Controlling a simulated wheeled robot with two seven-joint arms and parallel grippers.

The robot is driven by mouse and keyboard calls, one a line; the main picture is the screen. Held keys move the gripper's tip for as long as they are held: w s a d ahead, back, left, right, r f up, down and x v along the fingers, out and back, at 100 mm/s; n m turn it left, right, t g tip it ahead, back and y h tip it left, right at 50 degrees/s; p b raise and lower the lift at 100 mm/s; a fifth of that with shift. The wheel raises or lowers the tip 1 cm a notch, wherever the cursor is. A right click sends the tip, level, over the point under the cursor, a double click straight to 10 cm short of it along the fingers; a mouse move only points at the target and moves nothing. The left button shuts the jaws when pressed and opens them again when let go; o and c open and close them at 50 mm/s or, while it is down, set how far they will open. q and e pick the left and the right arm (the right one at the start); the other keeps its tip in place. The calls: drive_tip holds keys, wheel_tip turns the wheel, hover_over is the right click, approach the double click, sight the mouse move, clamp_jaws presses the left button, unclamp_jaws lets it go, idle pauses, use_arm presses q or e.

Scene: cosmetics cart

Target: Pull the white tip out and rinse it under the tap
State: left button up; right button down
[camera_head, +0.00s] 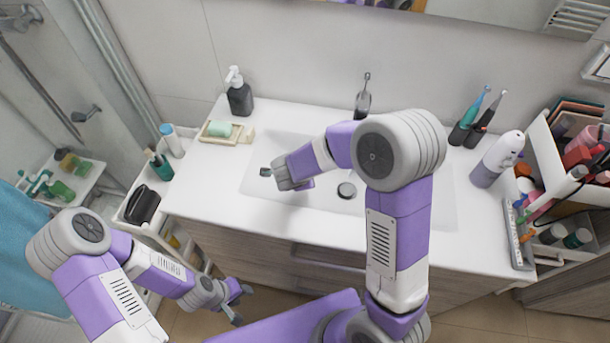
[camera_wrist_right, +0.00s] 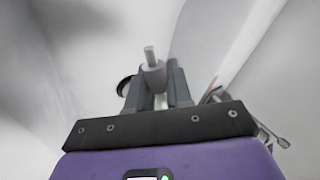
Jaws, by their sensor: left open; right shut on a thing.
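My right gripper (camera_head: 270,173) is over the left part of the white sink basin (camera_head: 400,210). In the right wrist view its fingers (camera_wrist_right: 156,88) are shut on a small light tip (camera_wrist_right: 150,62) with a narrow end that points away from the gripper. In the head view the tip is too small to make out clearly. The chrome tap (camera_head: 363,97) stands at the back of the basin, to the right of and apart from my right gripper. My left gripper (camera_head: 241,304) is open and empty, low in front of the counter.
A soap bottle (camera_head: 239,95) and a soap dish (camera_head: 225,132) stand on the left of the counter. Two electric toothbrushes (camera_head: 475,125) and a white and lilac device (camera_head: 495,162) stand on the right. A full cosmetics cart (camera_head: 545,150) is beyond.

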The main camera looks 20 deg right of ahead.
drive_tip(key=d+b, duration=0.1)
drive_tip(key=d, duration=0.2)
drive_tip(key=w+d+f+b, duration=0.1)
drive_tip(key=d, duration=0.2)
drive_tip(key=w+d+f+b, duration=0.1)
drive_tip(key=d, duration=0.2)
drive_tip(key=shift+w+d, duration=0.15)
drive_tip(key=shift+d, duration=0.1)
drive_tip(key=shift+w+d, duration=0.1)
drive_tip(key=shift+d, duration=0.25)
drive_tip(key=shift+w+d+f+p, duration=0.2)
drive_tip(key=shift+d+p, duration=0.1)
drive_tip(key=shift+d, duration=0.45)
drive_tip(key=shift+w+d+f+p, duration=0.15)
drive_tip(key=shift+w+d+p, duration=0.1)
drive_tip(key=shift+d, duration=0.45)
drive_tip(key=shift+s+d, duration=0.15)
drive_tip(key=shift+s+d, duration=0.3)
drive_tip(key=shift+d, duration=0.05)
drive_tip(key=shift+w+a, duration=0.15)
drive_tip(key=shift+w+a+p, duration=0.25)
drive_tip(key=shift+a+p, duration=0.1)
drive_tip(key=shift+p, duration=0.15)
drive_tip(key=shift+s+d, duration=0.1)
